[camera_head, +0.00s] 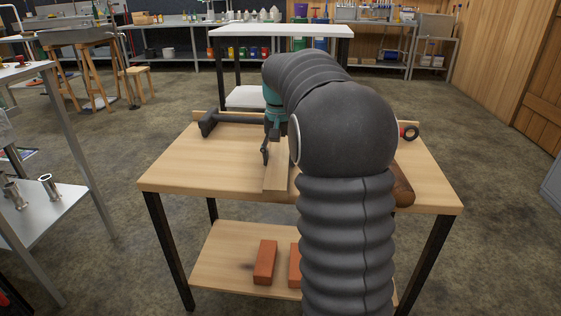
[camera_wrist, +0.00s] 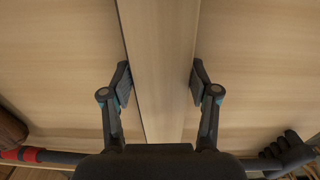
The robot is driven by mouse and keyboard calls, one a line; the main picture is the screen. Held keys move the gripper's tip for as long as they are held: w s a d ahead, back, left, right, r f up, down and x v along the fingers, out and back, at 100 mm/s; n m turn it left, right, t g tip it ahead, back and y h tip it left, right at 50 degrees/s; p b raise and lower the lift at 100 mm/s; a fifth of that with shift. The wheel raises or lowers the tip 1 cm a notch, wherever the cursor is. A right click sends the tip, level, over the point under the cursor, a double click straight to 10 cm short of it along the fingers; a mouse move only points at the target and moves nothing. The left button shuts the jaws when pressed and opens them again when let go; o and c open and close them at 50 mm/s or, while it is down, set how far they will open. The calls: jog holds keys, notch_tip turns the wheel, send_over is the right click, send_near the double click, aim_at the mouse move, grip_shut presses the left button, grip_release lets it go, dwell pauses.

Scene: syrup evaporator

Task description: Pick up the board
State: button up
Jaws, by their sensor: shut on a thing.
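The board (camera_head: 276,178) is a long, narrow, pale wooden strip. It lies along the front-to-back line of the wooden table, with its near end by the front edge. In the wrist view the board (camera_wrist: 158,45) runs down the middle of the picture. My gripper (camera_wrist: 160,83) is shut on it, with one dark finger pad against each long side. In the head view my gripper (camera_head: 271,148) is partly hidden by my arm. The board's far end is hidden, and I cannot tell whether it touches the tabletop.
On the table (camera_head: 180,175), a black-headed tool (camera_head: 208,122) with a red-banded handle (camera_wrist: 28,155) lies along the back. A brown log (camera_head: 404,187) lies at the right. Orange bricks (camera_head: 265,262) sit on the lower shelf. A metal bench (camera_head: 50,205) stands at the left.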

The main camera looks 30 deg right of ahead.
aim_at(280, 157)
jog(key=shift+r, duration=0.1)
jog(key=shift+r, duration=0.55)
notch_tip(280, 157, up, 3)
jog(key=shift+p, duration=0.65)
jog(key=s+d+r, duration=0.6)
jog(key=s, duration=0.3)
jog(key=shift+s+d+r+p, duration=0.3)
jog(key=shift+r+p, duration=0.05)
jog(key=shift+p, duration=0.1)
